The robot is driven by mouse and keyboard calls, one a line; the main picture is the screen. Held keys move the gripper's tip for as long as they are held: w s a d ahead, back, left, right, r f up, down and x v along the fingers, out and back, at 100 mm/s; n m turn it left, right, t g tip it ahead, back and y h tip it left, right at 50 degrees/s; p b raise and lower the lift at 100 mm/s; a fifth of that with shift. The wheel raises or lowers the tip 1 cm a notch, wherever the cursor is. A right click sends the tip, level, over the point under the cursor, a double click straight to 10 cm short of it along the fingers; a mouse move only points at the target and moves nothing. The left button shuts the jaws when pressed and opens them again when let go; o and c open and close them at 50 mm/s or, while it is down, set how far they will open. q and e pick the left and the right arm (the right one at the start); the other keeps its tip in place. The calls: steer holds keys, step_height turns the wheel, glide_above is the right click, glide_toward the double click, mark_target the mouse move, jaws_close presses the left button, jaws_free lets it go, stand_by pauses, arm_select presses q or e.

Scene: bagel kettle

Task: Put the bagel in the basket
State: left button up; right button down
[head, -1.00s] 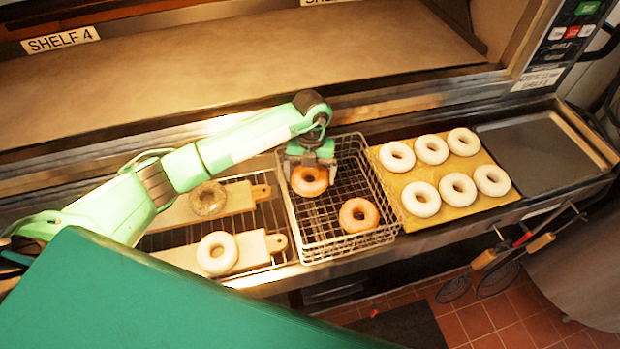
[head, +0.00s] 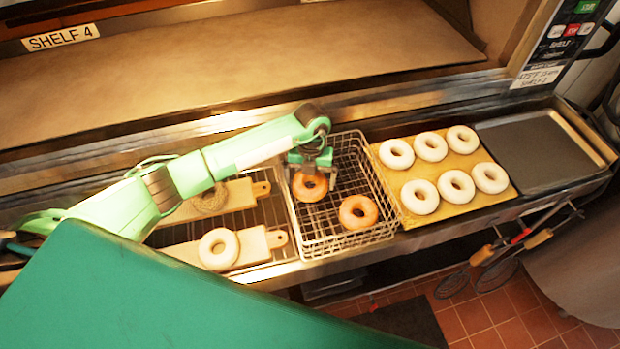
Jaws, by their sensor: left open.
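The wire basket (head: 377,236) stands in the middle of the counter. A brown bagel (head: 358,212) lies in its front right part. A second brown bagel (head: 310,187) is in its left part, just below my left gripper (head: 310,168). My left gripper points down over the basket and its jaws are open. I cannot tell whether its fingers touch the bagel. A pale bagel (head: 218,249) lies on the front wooden board (head: 255,243). A seeded bagel (head: 209,200) lies on the back board (head: 243,193), partly behind my left arm. My right gripper does not show.
A wooden board (head: 411,218) with several pale bagels lies right of the basket. An empty dark tray (head: 540,150) is at the far right. A wide shelf (head: 230,75) runs behind the counter. Wire skimmers (head: 497,272) hang at the front right.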

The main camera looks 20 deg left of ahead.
arm_select(q)
step_height(320, 180, up, 12)
steer(key=w+b, duration=0.1)
steer(key=b, duration=0.4)
steer(key=shift+w+a, duration=0.15)
steer(key=shift+w, duration=0.25)
